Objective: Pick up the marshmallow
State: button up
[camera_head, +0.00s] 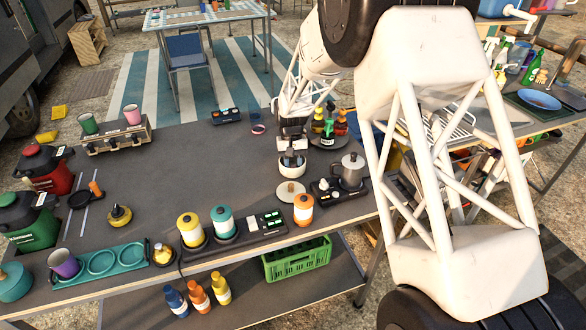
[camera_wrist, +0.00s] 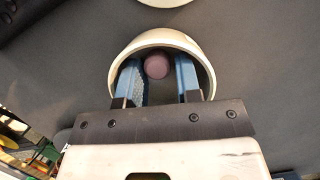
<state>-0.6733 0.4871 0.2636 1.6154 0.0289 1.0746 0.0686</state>
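A small, round, dull mauve-pink piece, which looks like the marshmallow (camera_wrist: 156,66), lies in a cream bowl (camera_wrist: 196,48) in the wrist view. The bowl (camera_head: 292,168) stands on the dark table in the head view, where the marshmallow cannot be made out. My gripper (camera_wrist: 158,72) points down into the bowl. Its two blue fingers are apart, one on each side of the marshmallow. A gap shows at the right finger; the left finger is very near the piece, and I cannot tell whether it touches. In the head view my gripper (camera_head: 291,157) is small and dark over the bowl.
A round cream lid (camera_head: 290,192) lies in front of the bowl. A moka pot (camera_head: 349,171) stands on a black unit to the right. Yellow and teal canisters (camera_head: 222,222) stand front left. The table left of the bowl is mostly clear.

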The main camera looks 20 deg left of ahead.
aim_at(293, 167)
grip_shut()
jog(key=c, duration=0.6)
grip_release()
jog(key=c, duration=0.6)
grip_release()
jog(key=shift+r, duration=0.8)
jog(key=c, duration=0.6)
grip_release()
notch_tip(293, 167, up, 2)
jog(key=shift+r, duration=0.1)
jog(key=c, duration=0.6)
grip_release()
jog(key=s+d, duration=0.3)
jog(key=s, duration=0.1)
jog(key=s+d, duration=0.3)
jog(key=s, duration=0.1)
jog(key=s+d+r, duration=0.1)
jog(key=s+d, duration=0.3)
jog(key=shift+s+r, duration=0.1)
jog(key=shift+s, duration=0.2)
jog(key=c, duration=0.6)
grip_release()
jog(key=c, duration=0.6)
grip_release()
jog(key=shift+w+a, duration=0.15)
